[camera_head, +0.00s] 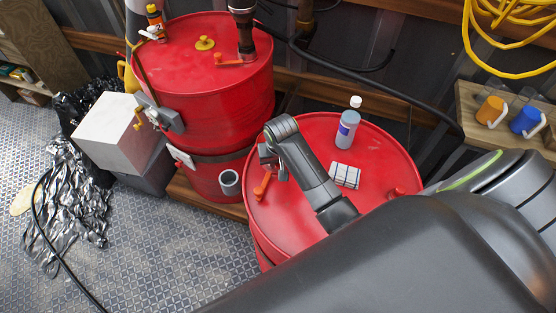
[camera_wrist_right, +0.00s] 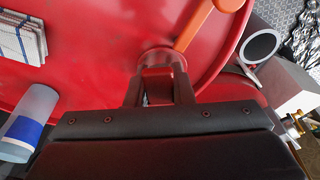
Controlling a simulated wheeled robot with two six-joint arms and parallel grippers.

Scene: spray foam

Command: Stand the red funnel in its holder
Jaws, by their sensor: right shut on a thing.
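My right gripper (camera_head: 266,158) is over the left edge of the front red drum (camera_head: 290,225). In the wrist view the right gripper (camera_wrist_right: 160,88) is shut on a reddish piece, which I take to be the red funnel (camera_wrist_right: 160,60). Its wider, pinkish round end shows just beyond the fingertips, against the red drum top. The fingers hide much of it, and whether it touches the drum is unclear. A grey open-topped cup (camera_head: 229,182), possibly the holder, is at the side of the rear drum. Its round rim also shows in the wrist view (camera_wrist_right: 258,46). My left gripper is not seen.
An orange lever (camera_head: 262,187) lies close beside the right gripper. A white-capped bottle (camera_head: 347,125), a striped cloth-like block (camera_head: 345,175) and a small red part (camera_head: 397,192) are on the front drum. The rear drum (camera_head: 190,80) carries several items. A grey box (camera_head: 120,130) stands left.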

